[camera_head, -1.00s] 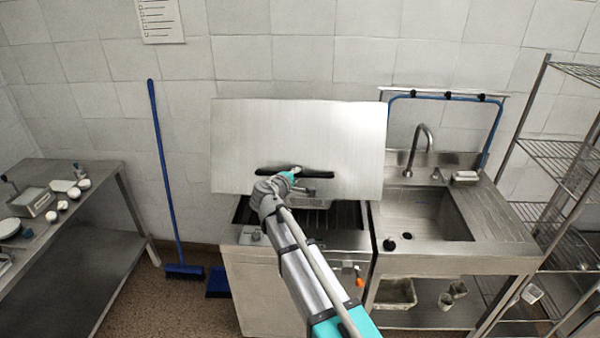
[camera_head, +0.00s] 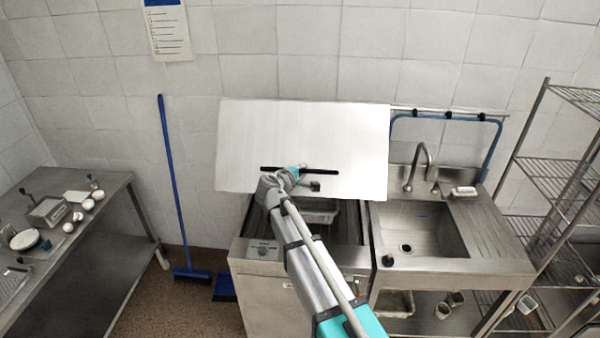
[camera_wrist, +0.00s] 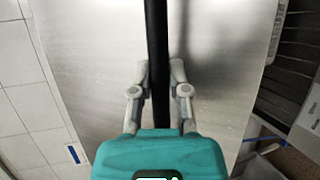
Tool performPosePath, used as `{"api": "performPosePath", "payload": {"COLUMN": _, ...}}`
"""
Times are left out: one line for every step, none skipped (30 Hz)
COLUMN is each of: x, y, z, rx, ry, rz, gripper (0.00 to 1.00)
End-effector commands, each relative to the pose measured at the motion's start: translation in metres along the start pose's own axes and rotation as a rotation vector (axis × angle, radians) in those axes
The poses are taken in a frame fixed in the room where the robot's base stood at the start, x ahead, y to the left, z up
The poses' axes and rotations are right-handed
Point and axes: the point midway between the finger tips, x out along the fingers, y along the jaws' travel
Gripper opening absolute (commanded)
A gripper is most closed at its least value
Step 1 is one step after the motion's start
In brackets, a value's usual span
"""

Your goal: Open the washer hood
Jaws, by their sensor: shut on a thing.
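The washer hood (camera_head: 303,130) is a large flat metal panel, raised and tilted back above the washer (camera_head: 270,262). Its black bar handle (camera_head: 325,170) runs across the panel's lower part. My gripper (camera_head: 290,176) is at the left part of the handle. In the wrist view, the gripper (camera_wrist: 159,72) has one finger on each side of the black handle (camera_wrist: 157,40), shut on it, with the hood's metal face (camera_wrist: 90,60) behind. The washer's open inside shows below the hood, with a metal basket or tray (camera_head: 318,214) in it, partly hidden by my arm.
A sink (camera_head: 425,225) with a tap (camera_head: 420,165) adjoins the washer on the right. A wire shelf rack (camera_head: 560,185) stands further right. A blue broom (camera_head: 172,180) leans on the wall to the left. A metal table (camera_head: 75,235) with dishes stands at far left.

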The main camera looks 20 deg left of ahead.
Motion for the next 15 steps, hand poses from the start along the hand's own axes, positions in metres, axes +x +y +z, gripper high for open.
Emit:
{"api": "performPosePath", "payload": {"x": -0.001, "y": 0.012, "z": 0.001, "rx": -0.001, "ry": -0.001, "rz": 0.001, "gripper": 0.0}}
{"api": "performPosePath", "payload": {"x": -0.002, "y": 0.016, "z": 0.001, "rx": -0.001, "ry": -0.001, "rz": 0.001, "gripper": 0.0}}
{"api": "performPosePath", "payload": {"x": -0.002, "y": 0.021, "z": 0.001, "rx": -0.001, "ry": 0.0, "rz": 0.001, "gripper": 0.0}}
{"api": "performPosePath", "payload": {"x": -0.002, "y": 0.024, "z": 0.001, "rx": -0.001, "ry": 0.0, "rz": 0.001, "gripper": 0.0}}
{"api": "performPosePath", "payload": {"x": -0.003, "y": 0.028, "z": 0.001, "rx": -0.001, "ry": 0.0, "rz": 0.001, "gripper": 0.0}}
{"api": "performPosePath", "payload": {"x": -0.003, "y": 0.033, "z": 0.001, "rx": -0.001, "ry": 0.0, "rz": 0.001, "gripper": 0.0}}
{"api": "performPosePath", "payload": {"x": -0.003, "y": 0.036, "z": 0.001, "rx": -0.001, "ry": 0.001, "rz": 0.001, "gripper": 0.0}}
{"api": "performPosePath", "payload": {"x": -0.003, "y": 0.04, "z": 0.001, "rx": -0.001, "ry": 0.001, "rz": 0.001, "gripper": 0.0}}
{"api": "performPosePath", "payload": {"x": -0.003, "y": 0.045, "z": 0.001, "rx": -0.001, "ry": 0.001, "rz": 0.001, "gripper": 0.0}}
{"api": "performPosePath", "payload": {"x": -0.004, "y": 0.049, "z": 0.0, "rx": -0.001, "ry": 0.001, "rz": 0.001, "gripper": 0.0}}
{"api": "performPosePath", "payload": {"x": -0.004, "y": 0.053, "z": 0.0, "rx": -0.001, "ry": 0.001, "rz": 0.001, "gripper": 0.0}}
{"api": "performPosePath", "payload": {"x": -0.004, "y": 0.058, "z": 0.0, "rx": -0.001, "ry": 0.002, "rz": 0.001, "gripper": 0.0}}
{"api": "performPosePath", "payload": {"x": -0.004, "y": 0.062, "z": 0.0, "rx": -0.001, "ry": 0.002, "rz": 0.001, "gripper": 0.0}}
{"api": "performPosePath", "payload": {"x": -0.004, "y": 0.066, "z": 0.0, "rx": -0.001, "ry": 0.002, "rz": 0.001, "gripper": 0.0}}
{"api": "performPosePath", "payload": {"x": -0.004, "y": 0.071, "z": 0.0, "rx": -0.001, "ry": 0.002, "rz": 0.001, "gripper": 0.0}}
